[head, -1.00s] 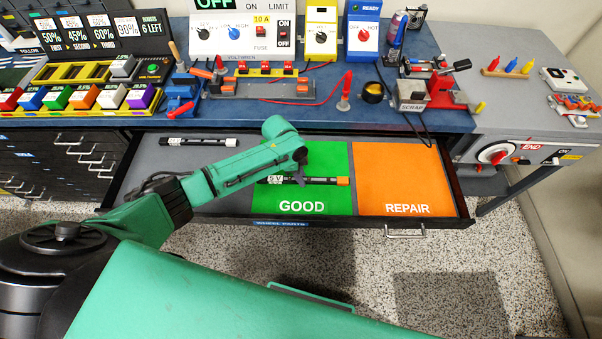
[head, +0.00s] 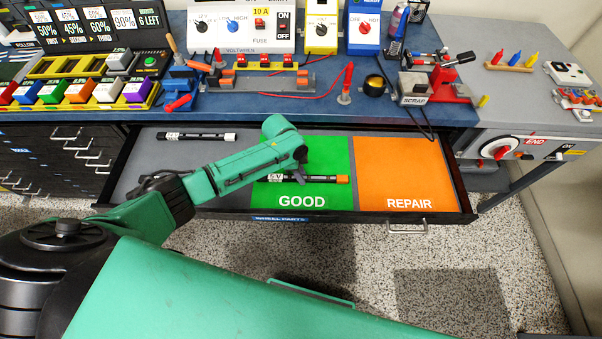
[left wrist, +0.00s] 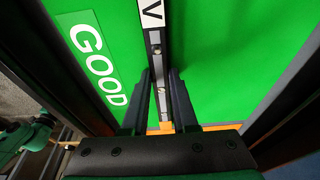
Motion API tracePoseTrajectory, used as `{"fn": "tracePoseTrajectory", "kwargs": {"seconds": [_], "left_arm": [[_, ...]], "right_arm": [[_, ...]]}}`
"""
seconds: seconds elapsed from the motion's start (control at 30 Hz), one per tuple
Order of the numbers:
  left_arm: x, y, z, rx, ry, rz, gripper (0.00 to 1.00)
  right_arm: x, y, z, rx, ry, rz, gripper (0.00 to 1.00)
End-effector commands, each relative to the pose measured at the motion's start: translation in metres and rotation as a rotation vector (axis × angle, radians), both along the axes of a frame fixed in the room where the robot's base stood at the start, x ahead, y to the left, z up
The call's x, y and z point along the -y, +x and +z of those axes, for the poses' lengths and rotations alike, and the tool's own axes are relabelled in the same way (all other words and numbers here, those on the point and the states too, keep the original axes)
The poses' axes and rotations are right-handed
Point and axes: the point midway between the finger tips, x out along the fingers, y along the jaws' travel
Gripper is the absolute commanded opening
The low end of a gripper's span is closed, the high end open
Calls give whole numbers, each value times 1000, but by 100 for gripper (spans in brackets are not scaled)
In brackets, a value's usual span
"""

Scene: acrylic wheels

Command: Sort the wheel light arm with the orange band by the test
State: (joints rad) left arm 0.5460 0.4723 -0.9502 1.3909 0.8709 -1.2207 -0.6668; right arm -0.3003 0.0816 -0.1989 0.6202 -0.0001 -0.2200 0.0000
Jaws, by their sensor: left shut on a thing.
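The wheel light arm with the orange band (head: 322,179) is a thin black bar with a white "5 V" label and an orange band at its right end. It lies level over the green GOOD area (head: 325,153) of the open drawer; I cannot tell whether it touches the floor there. My left gripper (head: 300,179) is shut on it. In the left wrist view, the two fingers (left wrist: 160,78) flank the bar (left wrist: 156,45), with the orange band (left wrist: 154,127) near the palm. The orange REPAIR area (head: 400,170) is empty. My right gripper is not in view.
Another black light arm with a white band (head: 196,137) lies in the drawer's grey left part. The bench above carries a power panel (head: 240,28), a test fixture (head: 268,78), a red SCRAP device (head: 425,87) and coloured blocks (head: 80,91). The drawer's front rim (head: 350,215) is nearest me.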

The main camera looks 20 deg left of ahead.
Motion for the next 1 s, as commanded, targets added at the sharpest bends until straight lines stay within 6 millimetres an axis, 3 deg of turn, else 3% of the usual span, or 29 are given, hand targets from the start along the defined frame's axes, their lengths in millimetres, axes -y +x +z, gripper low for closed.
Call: {"fn": "tracePoseTrajectory", "kwargs": {"seconds": [0.07, 0.1, 0.17, 0.47, 0.63, 0.77, 1.0], "left_arm": [[0, 0, -2, 0, -1, 0, 0], [0, 0, -1, 0, -1, 0, 38], [0, 0, -1, 0, -1, 0, 61], [0, 0, -1, 0, 0, 0, 62], [-3, 0, 12, 2, -1, 0, 62], [-10, -1, 39, 5, -1, -1, 62], [-27, -6, 107, 4, 1, -1, 62]], "right_arm": [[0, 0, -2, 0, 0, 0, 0], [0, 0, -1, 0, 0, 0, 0], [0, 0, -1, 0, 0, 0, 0], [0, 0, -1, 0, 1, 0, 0], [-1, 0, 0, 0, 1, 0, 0], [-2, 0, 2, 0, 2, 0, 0], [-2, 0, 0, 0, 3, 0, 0]]}}
